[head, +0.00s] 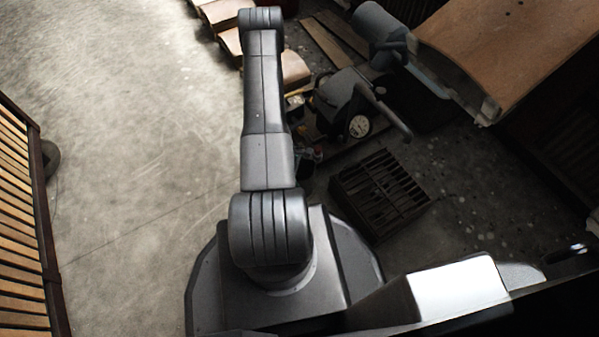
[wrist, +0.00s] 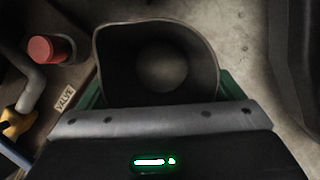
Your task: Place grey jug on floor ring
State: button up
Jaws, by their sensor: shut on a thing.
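The grey jug (wrist: 160,72) is in the middle of the wrist view, seen from above into its open, dark mouth. My gripper (wrist: 162,94) is shut on it, with green finger parts showing at the jug's left and right sides. The jug's outer lower part and base are hidden. In the head view my arm reaches away to the top edge, and neither the gripper nor the jug shows there. I cannot make out a floor ring for certain in either view.
In the wrist view a red-capped pipe (wrist: 50,48), a yellow fitting (wrist: 15,122) and a VALVE label (wrist: 65,97) lie left. In the head view a black slatted crate (head: 380,192) and machinery (head: 345,98) stand right of my arm. Open concrete floor (head: 140,130) lies left, beside a slatted wooden structure (head: 20,225).

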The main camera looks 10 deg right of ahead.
jog(key=o, duration=1.1)
jog(key=shift+f, duration=0.1)
jog(key=p+v, duration=0.5)
jog(key=v, duration=0.7)
